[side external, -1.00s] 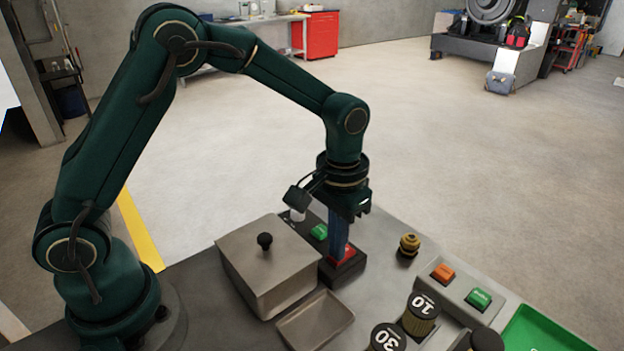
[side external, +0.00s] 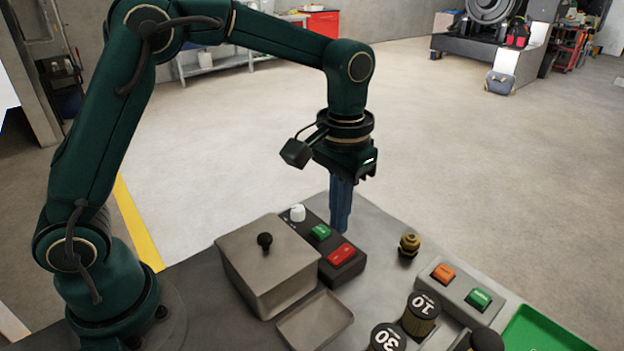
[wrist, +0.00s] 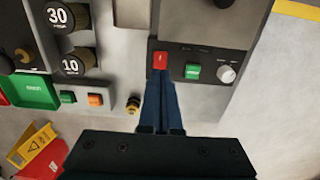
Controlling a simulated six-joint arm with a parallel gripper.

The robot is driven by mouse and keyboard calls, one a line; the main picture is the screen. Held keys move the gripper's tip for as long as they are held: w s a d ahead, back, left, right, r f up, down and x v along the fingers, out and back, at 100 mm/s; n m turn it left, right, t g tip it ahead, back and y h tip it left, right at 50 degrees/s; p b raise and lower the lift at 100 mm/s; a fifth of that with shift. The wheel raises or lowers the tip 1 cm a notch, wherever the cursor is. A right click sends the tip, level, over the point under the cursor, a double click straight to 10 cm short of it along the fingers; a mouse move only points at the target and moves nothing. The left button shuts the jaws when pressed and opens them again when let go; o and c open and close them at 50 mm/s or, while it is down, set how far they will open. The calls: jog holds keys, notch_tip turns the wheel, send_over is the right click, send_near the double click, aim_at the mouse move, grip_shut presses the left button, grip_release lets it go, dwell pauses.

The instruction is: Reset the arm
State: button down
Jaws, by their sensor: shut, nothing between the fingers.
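My gripper (side external: 340,228) is shut and empty, with its blue fingers pointing down above the bench. In the side view its tips are above and behind the dark control box (side external: 318,232). The box carries a red button (side external: 342,253), a green button (side external: 320,232) and a white knob (side external: 298,212). In the wrist view the fingers (wrist: 162,90) point toward the red button (wrist: 160,61), and the green button (wrist: 192,71) and white knob (wrist: 227,74) sit to its right.
A lidded metal box (side external: 268,268) and a shallow tray (side external: 315,320) stand beside the control box. A brass knob (side external: 409,245), orange button (side external: 443,273), another green button (side external: 478,299), weights marked 10 (side external: 421,313) and 30 (side external: 387,338), and a green tray (side external: 545,330) lie to the right.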

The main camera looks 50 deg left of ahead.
jog(key=shift+r, duration=0.45)
jog(key=s+a+r+t, duration=0.35)
jog(key=s+r, duration=0.25)
jog(key=r, duration=0.3)
jog(key=s+a+f+t, duration=0.2)
jog(key=s+f, duration=0.2)
jog(key=s, duration=0.4)
jog(key=shift+s+f, duration=0.2)
jog(key=shift+s, duration=0.05)
jog(key=shift+s, duration=0.1)
